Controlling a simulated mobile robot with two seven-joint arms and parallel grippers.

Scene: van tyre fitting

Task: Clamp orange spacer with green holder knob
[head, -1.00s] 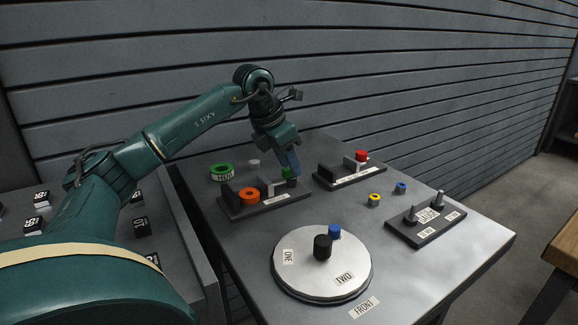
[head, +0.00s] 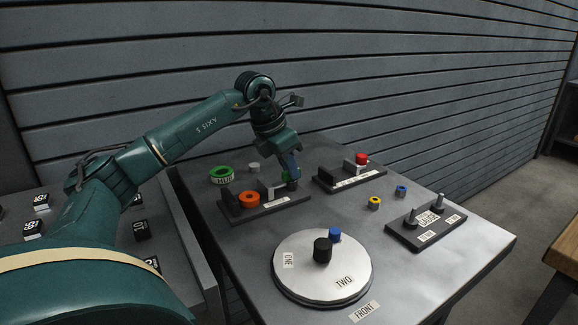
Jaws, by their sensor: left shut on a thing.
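The orange spacer (head: 250,199) sits in the dark holder (head: 262,211) on the left of the table, between its dark upright block (head: 231,201) and a pale jaw piece (head: 266,189). The green knob (head: 285,177) is at the right end of this holder, mostly hidden by my gripper. My left gripper (head: 291,178) points down and is shut on the green knob. Whether the spacer is touched by both sides of the holder is too small to tell. My right gripper is not in view.
A second holder with a red knob (head: 361,159) stands behind to the right. A green ring (head: 222,174) and small grey cylinder (head: 254,168) lie behind. A round turntable (head: 300,285) is in front. Yellow (head: 375,203) and blue (head: 401,191) rings and a two-peg stand (head: 426,232) are right.

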